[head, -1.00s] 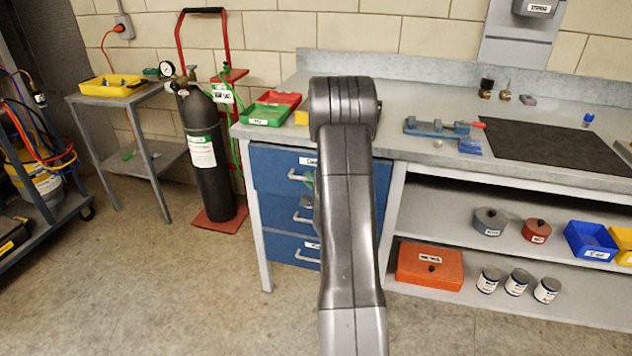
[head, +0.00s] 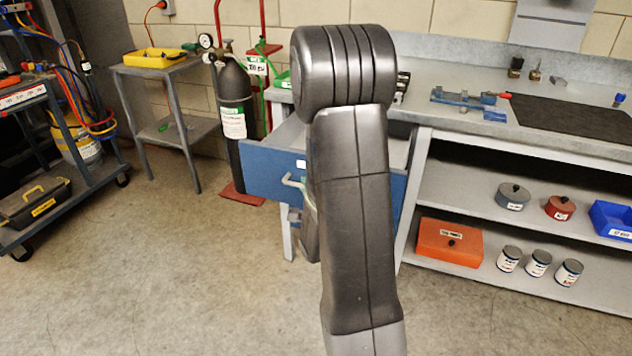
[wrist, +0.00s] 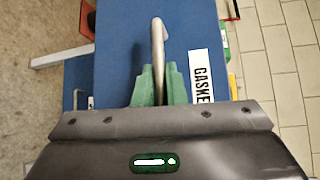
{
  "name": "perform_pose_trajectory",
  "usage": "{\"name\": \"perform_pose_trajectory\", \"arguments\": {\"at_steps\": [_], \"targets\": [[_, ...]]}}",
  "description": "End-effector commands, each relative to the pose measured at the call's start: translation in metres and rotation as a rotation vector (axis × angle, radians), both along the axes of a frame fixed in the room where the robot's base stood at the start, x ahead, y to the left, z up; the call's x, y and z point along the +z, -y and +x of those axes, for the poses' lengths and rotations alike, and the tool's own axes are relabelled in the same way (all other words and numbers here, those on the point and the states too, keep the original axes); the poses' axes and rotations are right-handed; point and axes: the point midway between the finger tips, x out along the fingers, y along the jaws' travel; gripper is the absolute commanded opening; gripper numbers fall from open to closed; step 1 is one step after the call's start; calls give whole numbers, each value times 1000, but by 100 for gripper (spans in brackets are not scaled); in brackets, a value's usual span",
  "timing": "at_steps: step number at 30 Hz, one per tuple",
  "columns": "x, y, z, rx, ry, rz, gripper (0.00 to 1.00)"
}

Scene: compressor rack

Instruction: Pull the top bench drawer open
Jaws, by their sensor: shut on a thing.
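The top bench drawer (head: 262,172) has a blue front and stands pulled out from the bench in the head view, with its light inside showing behind the front. Its front also fills the middle of the wrist view (wrist: 112,75), with a white label (wrist: 202,75) reading "GASKE" and the rest cut off. The metal bar handle (wrist: 158,50) runs between the green fingertips of my gripper (wrist: 158,84), which is shut on it. In the head view my arm hides most of the gripper and the right part of the drawer.
The grey bench (head: 455,125) carries a blue vise (head: 465,99) and a dark mat (head: 570,125). A black gas cylinder (head: 232,125) stands left of the drawer. An orange box (head: 449,243) sits on the lower shelf. The floor in front is clear.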

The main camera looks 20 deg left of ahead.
Motion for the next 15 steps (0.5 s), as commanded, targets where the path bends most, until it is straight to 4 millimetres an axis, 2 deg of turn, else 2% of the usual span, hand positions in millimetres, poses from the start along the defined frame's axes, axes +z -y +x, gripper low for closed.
{"name": "perform_pose_trajectory", "arguments": {"at_steps": [1, 6, 15], "targets": [[-3, -1, -10, 3, -1, -1, 0], [-3, -1, -29, 2, -2, -2, 0], [-1, -1, -39, 1, -3, -3, 0]]}}
